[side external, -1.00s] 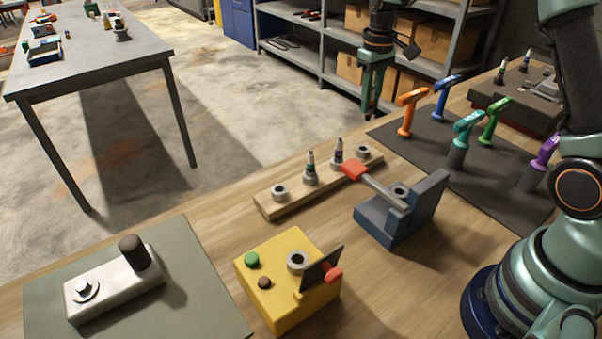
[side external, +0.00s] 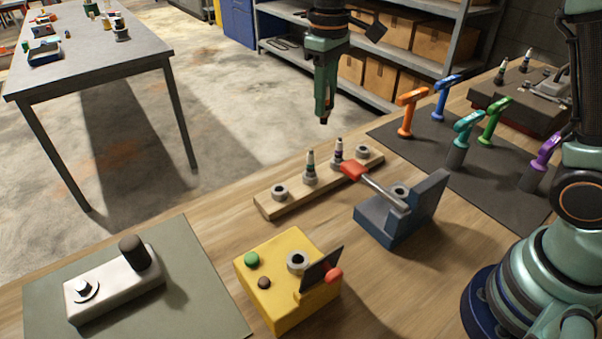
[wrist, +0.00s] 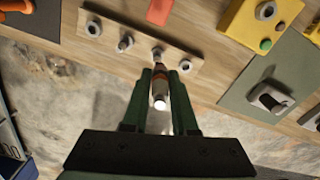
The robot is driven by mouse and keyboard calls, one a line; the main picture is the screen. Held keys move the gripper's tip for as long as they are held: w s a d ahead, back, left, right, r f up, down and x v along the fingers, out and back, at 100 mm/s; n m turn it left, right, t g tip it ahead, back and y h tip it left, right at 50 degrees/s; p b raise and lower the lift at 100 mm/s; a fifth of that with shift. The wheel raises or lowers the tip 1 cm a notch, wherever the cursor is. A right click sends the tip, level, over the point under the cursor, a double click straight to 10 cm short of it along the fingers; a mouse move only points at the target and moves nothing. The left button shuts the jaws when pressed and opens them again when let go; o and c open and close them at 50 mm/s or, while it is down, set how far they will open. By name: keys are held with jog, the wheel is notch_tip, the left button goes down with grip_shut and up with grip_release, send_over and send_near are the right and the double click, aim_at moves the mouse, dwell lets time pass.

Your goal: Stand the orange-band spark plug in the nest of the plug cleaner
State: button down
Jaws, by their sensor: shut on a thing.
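My gripper (wrist: 160,82) is shut on the orange-band spark plug (wrist: 159,87), which sits between the two green fingers in the wrist view. In the side view my gripper (side external: 323,116) hangs in the air beyond the wooden rack, with only a dark tip of the plug showing below the fingers. The plug cleaner appears to be the yellow box (side external: 258,288) at the front. Its nest, a grey ring (side external: 297,261), is on top and looks empty. A dark flap (side external: 321,268) with a red knob stands open beside the nest.
The wooden rack (side external: 268,208) holds two upright plugs (side external: 310,167) and two empty-looking sockets. A blue fixture (side external: 385,225) with a red-handled lever stands right of the rack. Several coloured tools stand on a dark mat (side external: 400,150). Clear wood lies between rack and yellow box.

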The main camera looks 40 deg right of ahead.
jog(key=s+a+f+n, duration=0.2)
jog(key=s+a, duration=0.6)
jog(key=s+a+f+n, duration=0.3)
jog(key=s+a, duration=0.5)
jog(key=a, duration=0.1)
jog(key=shift+a, duration=0.25)
jog(key=shift+f, duration=0.2)
jog(key=shift+f, duration=3.45)
jog(key=shift+f, duration=0.1)
jog(key=c, duration=0.6)
grip_release()
